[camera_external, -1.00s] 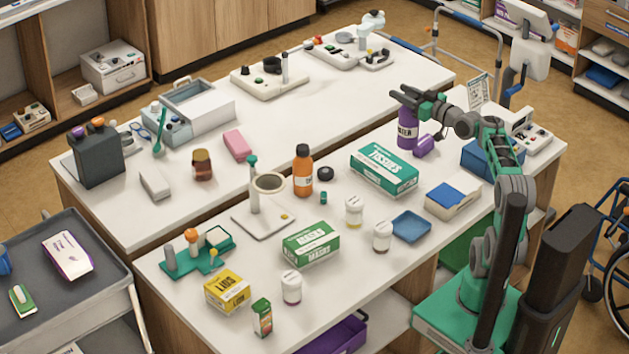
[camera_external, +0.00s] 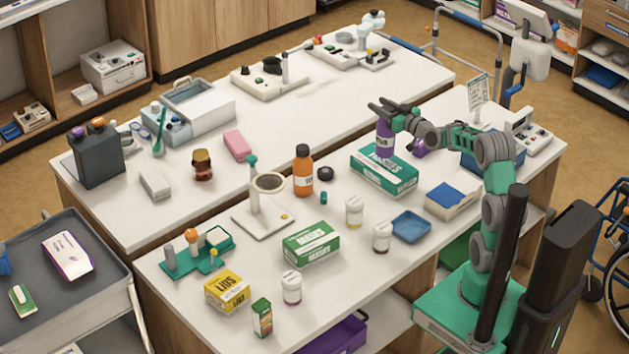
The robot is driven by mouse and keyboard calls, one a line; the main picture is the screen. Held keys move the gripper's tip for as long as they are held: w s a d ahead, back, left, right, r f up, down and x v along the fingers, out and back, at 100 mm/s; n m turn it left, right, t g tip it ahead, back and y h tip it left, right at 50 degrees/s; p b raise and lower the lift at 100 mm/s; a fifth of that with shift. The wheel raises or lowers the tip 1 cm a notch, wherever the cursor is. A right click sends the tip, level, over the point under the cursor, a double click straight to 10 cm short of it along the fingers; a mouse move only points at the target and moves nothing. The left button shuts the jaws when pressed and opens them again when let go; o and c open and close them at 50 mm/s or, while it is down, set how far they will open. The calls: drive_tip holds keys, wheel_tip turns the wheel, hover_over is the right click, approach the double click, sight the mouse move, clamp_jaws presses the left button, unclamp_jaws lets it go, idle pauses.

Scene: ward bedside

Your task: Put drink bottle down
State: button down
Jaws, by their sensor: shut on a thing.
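The purple drink bottle (camera_external: 384,143) with a pale label is upright in my gripper (camera_external: 383,112), which is shut on it near its top. The bottle overlaps the back of the green and white tissue box (camera_external: 372,177) in this view. I cannot tell whether its base touches the box or hangs above or behind it. The jaws hide the bottle's top.
A purple item (camera_external: 419,147) lies right of the bottle. An orange bottle (camera_external: 303,172), a blue tray (camera_external: 411,226) and white jars (camera_external: 354,212) stand nearby on the white counter. The far counter (camera_external: 330,105) has a clear stretch.

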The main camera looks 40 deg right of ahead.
drive_tip(key=shift+f, duration=1.5)
drive_tip(key=shift+f, duration=0.15)
drive_tip(key=c, duration=0.9)
unclamp_jaws()
drive_tip(key=shift+s+r, duration=0.1)
drive_tip(key=shift+r, duration=0.2)
drive_tip(key=s+b, duration=0.2)
drive_tip(key=s, duration=1)
drive_tip(key=shift+f, duration=0.15)
